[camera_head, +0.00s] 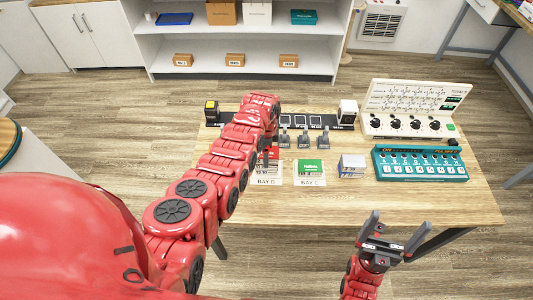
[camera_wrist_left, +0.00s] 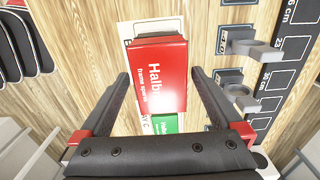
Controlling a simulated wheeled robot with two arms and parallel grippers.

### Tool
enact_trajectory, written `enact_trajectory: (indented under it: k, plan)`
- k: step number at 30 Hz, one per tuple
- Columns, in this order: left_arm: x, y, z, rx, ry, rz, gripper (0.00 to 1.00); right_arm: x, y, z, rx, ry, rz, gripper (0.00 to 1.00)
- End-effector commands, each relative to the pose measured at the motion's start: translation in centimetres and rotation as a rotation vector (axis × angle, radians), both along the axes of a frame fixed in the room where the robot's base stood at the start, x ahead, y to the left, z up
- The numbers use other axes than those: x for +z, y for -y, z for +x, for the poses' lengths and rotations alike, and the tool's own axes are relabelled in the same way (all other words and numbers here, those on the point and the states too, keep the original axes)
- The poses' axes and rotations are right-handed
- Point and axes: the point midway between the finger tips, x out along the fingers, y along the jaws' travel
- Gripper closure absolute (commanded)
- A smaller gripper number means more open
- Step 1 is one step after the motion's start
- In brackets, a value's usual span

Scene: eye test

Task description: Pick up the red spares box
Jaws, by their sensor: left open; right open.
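The red spares box (camera_wrist_left: 160,85) fills the middle of the left wrist view, with white lettering on its red face. In the head view only a small red part of it (camera_head: 274,153) shows at the bay B card, mostly behind my left arm. My left gripper (camera_wrist_left: 160,74) is open, one finger on each side of the box with gaps between. Whether the fingertips reach down beside it, I cannot tell. My right gripper (camera_head: 398,224) is open and empty, at the table's front edge, well away from the box.
A green-topped box (camera_head: 310,166) stands on the bay C card, close beside the red one. A white and blue box (camera_head: 352,165) is further right. Grey holders (camera_head: 303,139) stand behind. A teal device (camera_head: 421,164) and a dial panel (camera_head: 414,112) fill the table's right. The front strip is clear.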

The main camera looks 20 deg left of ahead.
Motion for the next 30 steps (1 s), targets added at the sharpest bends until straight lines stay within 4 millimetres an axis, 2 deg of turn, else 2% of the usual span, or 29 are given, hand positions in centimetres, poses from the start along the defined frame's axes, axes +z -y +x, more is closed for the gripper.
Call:
enact_trajectory:
  k: [9, 23, 24, 30]
  plan:
    - [-0.18, 0.01, 0.04, 0.000, 0.002, 0.000, 0.00, 0.05, 0.00, 0.00, 0.000, 0.000, 0.000, 0.00]
    - [-0.15, 0.00, 0.06, 0.000, 0.003, 0.000, 0.83, 0.05, 0.00, 0.00, 0.000, 0.000, 0.000, 0.00]
    - [-0.14, 0.00, 0.07, 0.000, 0.003, 0.000, 0.86, 0.05, 0.00, 0.00, 0.000, 0.000, 0.000, 0.00]
    - [-0.14, 0.00, 0.06, 0.000, 0.003, 0.000, 0.87, 0.04, 0.00, 0.00, 0.000, 0.000, 0.000, 0.00]
